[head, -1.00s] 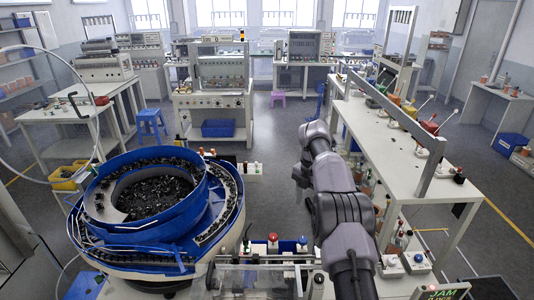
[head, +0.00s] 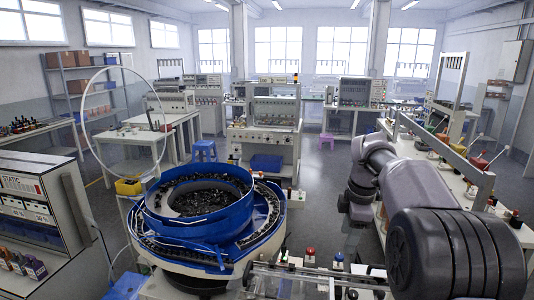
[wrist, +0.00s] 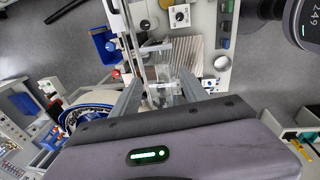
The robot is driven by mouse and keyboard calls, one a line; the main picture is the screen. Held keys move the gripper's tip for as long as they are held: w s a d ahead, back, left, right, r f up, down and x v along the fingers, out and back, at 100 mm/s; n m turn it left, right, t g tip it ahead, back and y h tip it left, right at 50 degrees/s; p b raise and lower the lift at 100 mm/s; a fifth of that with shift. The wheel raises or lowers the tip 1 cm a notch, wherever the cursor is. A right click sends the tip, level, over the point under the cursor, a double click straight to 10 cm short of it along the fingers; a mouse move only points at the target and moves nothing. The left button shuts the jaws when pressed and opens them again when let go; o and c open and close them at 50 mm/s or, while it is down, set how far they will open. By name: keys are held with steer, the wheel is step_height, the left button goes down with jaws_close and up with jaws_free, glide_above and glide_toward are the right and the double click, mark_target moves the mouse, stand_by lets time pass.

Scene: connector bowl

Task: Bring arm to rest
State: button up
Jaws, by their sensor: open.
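My arm (head: 400,205) fills the right of the head view, with a large rounded joint near the camera at the lower right. My gripper is not clearly visible there. In the wrist view my gripper (wrist: 160,82) is open, with its two fingers apart. No held object shows between them. Beyond the fingers are a clear guard and a ribbed light surface (wrist: 190,55), apparently below. The blue feeder bowl (head: 205,205) full of dark connectors stands left of my arm in the head view. Part of its blue rim also shows at the left of the wrist view (wrist: 78,115).
A long white bench (head: 500,215) with a metal rail runs along the right, close to my arm. A clear-covered track (head: 310,278) with red and blue buttons lies in front. A labelled cabinet (head: 35,205) stands at the left. Open grey floor (head: 325,195) lies beyond.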

steer(key=s+a+m+t+b, duration=0.1)
steer(key=s+a+m+b, duration=0.35)
steer(key=s, duration=0.45)
steer(key=s+a+f+m+t+b, duration=0.1)
steer(key=s+a+f+m+b, duration=0.1)
steer(key=s+f+m, duration=0.3)
steer(key=s+a+f+m+t+y+b, duration=0.1)
steer(key=s+f+m+b, duration=0.4)
steer(key=s, duration=0.7)
steer(key=s+a+f+m+t+b, duration=0.1)
steer(key=s+a+f+m+b, duration=0.3)
steer(key=s, duration=0.5)
step_height(320, 180, down, 2)
steer(key=shift+m+y, duration=0.3)
steer(key=shift+m, duration=0.95)
steer(key=shift+d, duration=0.1)
steer(key=shift+c, duration=0.2)
